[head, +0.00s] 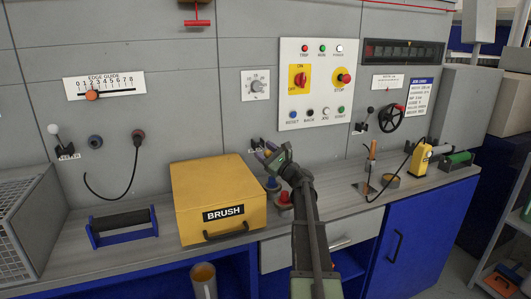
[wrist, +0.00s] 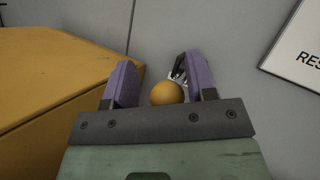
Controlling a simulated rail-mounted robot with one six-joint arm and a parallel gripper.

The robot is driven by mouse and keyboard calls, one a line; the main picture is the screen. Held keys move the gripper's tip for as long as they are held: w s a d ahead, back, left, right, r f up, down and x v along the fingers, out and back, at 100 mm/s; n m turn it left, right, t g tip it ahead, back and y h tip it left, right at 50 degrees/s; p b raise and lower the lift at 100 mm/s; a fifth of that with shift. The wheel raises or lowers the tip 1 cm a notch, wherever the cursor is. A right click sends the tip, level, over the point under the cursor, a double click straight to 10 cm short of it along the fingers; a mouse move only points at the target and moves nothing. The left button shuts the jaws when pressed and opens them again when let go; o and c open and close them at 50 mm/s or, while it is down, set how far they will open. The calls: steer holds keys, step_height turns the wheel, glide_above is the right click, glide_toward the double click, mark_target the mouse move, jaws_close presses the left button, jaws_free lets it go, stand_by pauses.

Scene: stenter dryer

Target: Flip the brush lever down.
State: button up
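In the wrist view, a lever with an orange ball knob (wrist: 167,93) stands out from the grey wall panel, with part of its metal mount behind. My gripper (wrist: 161,82) is open, its two purple fingers on either side of the knob. A gap shows at the left finger; the knob is close to the right one, and I cannot tell if they touch. In the head view, my gripper (head: 270,153) is at the panel above the bench, right of the yellow box. It hides the lever and most of its label, so the lever's position cannot be told.
The yellow box marked BRUSH (head: 208,185) stands on the bench close left of my gripper. Red and blue knobs (head: 284,197) sit below it. The white button panel (head: 318,85) is above right. Other levers are a white-knobbed one (head: 53,129) and a black-knobbed one (head: 370,110).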

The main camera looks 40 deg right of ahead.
steer(key=shift+o, duration=0.4)
steer(key=shift+d, duration=0.15)
steer(key=shift+f, duration=0.15)
steer(key=b+v, duration=0.3)
steer(key=v, duration=0.7)
steer(key=shift+s+b, duration=0.35)
steer(key=shift+b, duration=0.05)
